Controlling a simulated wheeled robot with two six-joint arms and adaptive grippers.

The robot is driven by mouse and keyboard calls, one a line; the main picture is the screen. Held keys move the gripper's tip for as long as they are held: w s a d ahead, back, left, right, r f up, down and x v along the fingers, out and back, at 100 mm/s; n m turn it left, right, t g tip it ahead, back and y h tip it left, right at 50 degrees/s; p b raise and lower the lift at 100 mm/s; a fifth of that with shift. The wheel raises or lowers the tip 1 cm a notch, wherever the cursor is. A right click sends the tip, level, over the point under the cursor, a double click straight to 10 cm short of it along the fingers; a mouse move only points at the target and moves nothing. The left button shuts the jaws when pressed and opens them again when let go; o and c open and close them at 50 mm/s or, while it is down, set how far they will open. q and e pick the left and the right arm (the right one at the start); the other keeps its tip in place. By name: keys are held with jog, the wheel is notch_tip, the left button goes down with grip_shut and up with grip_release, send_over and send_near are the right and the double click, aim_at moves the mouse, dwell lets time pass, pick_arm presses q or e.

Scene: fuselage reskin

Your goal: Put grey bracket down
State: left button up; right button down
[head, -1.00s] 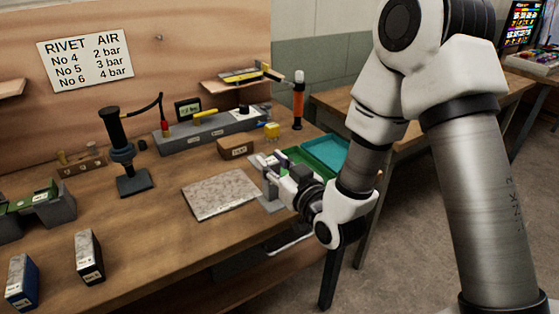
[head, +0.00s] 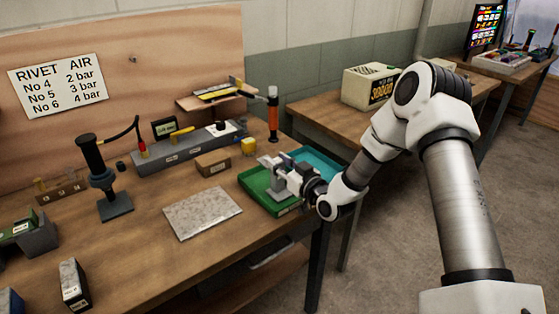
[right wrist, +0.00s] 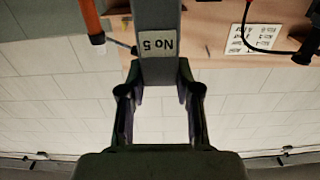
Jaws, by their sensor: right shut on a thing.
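My right gripper (head: 287,176) is shut on the grey bracket (head: 276,187). In the head view the bracket is at the green tray (head: 252,184), upright, and I cannot tell whether its foot touches the tray floor. In the right wrist view the bracket (right wrist: 158,15) is a grey block with a "No 5" label, between the fingers of the right gripper (right wrist: 158,88). A teal tray (head: 322,160) adjoins the green tray on its right. My left gripper is out of view.
A speckled panel (head: 203,213) lies left of the green tray. A cardboard box (head: 213,163), a yellow block (head: 249,146) and an orange-handled tool (head: 273,115) stand behind. The table's front edge is close to the trays.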

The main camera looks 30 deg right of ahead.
jog(key=c, duration=1.2)
grip_release()
jog(key=shift+s, duration=0.1)
jog(key=o, duration=0.4)
